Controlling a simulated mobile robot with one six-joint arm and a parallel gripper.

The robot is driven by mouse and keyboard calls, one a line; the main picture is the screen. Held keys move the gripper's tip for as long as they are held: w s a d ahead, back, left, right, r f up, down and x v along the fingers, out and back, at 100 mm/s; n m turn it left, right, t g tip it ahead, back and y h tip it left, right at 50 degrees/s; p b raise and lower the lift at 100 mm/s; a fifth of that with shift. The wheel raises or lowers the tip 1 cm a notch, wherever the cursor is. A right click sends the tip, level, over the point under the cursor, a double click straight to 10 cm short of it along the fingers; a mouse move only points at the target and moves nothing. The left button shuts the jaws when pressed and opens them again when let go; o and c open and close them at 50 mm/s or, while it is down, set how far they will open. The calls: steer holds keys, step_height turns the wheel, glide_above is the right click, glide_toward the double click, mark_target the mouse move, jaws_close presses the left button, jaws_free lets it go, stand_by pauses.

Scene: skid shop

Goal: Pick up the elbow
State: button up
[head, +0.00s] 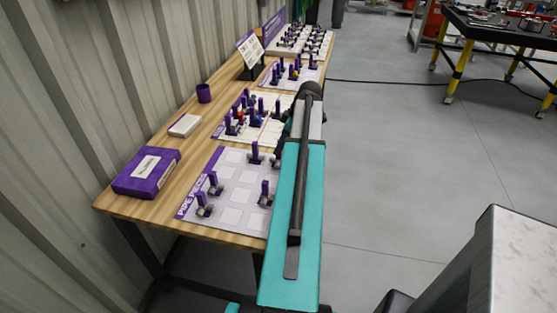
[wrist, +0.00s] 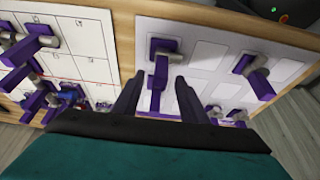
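Several grey pipe pieces with upright purple handles stand on a white board marked "PIPE PIECES" (head: 235,215). I cannot tell for sure which is the elbow. One piece (wrist: 160,47) stands in the middle of the wrist view, and its purple handle lies between my gripper's (wrist: 159,82) two dark fingers. The fingers are apart, with gaps showing on both sides of the handle. My gripper is mostly hidden there behind my teal arm.
Other pieces stand close by: one (wrist: 254,76) at right, two lower down (wrist: 237,114). A gridded board (wrist: 75,50) with assembled pipes lies beside. A purple box (head: 147,172), white box (head: 185,125) and purple cup (head: 204,93) line the table's wall side.

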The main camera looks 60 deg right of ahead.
steer(key=shift+w+a+f, duration=0.1)
steer(key=shift+w+f, duration=0.1)
steer(key=shift+f, duration=0.45)
steer(key=shift+p+x, duration=1.2)
steer(key=shift+x, duration=1.35)
steer(key=shift+s, duration=0.1)
jaws_close()
